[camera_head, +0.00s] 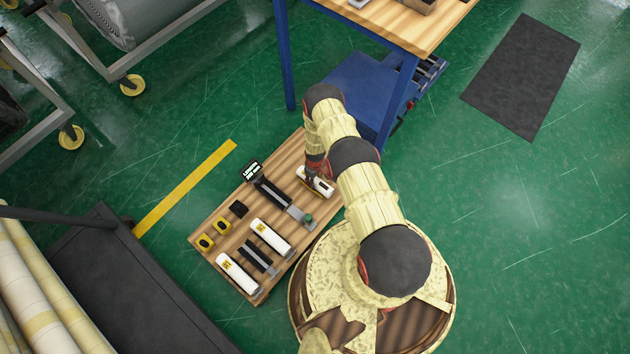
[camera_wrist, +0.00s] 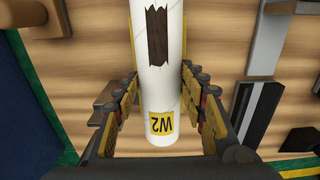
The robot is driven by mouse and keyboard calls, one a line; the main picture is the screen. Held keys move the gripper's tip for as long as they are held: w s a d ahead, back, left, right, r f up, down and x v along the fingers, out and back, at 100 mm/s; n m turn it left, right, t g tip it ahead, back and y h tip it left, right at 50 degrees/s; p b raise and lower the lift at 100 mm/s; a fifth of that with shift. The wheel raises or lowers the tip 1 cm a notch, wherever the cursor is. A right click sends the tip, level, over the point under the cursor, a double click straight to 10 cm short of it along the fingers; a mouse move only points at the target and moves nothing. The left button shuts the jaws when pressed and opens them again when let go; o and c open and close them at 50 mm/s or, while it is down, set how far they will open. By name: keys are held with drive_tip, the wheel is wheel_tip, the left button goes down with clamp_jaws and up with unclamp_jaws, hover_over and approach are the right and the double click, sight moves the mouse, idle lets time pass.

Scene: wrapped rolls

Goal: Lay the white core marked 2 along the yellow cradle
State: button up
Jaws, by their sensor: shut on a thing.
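The white core marked W2 (camera_wrist: 162,85) lies between my gripper's fingers (camera_wrist: 159,97) in the wrist view, its yellow label near the bottom. A dark brown patch marks its upper part. My gripper is shut on it. Yellow edges of what looks like the yellow cradle (camera_wrist: 187,35) show along both sides of the core, roughly parallel to it. I cannot tell whether the core rests in it or hangs just above. In the head view, the core (camera_head: 322,184) is at the board's right end, partly hidden by my gripper (camera_head: 313,173).
Two more white cores (camera_head: 272,238) (camera_head: 237,273) lie on the wooden board (camera_head: 236,220). Between them is a dark rack (camera_head: 257,257). A blue-legged table (camera_head: 405,24) stands behind.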

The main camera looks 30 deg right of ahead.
drive_tip(key=shift+f, duration=0.35)
drive_tip(key=o, duration=1.2)
drive_tip(key=shift+o, duration=0.2)
wheel_tip(320, 180, up, 13)
drive_tip(key=p, duration=0.4)
drive_tip(key=shift+p, duration=0.35)
drive_tip(key=shift+f, duration=0.15)
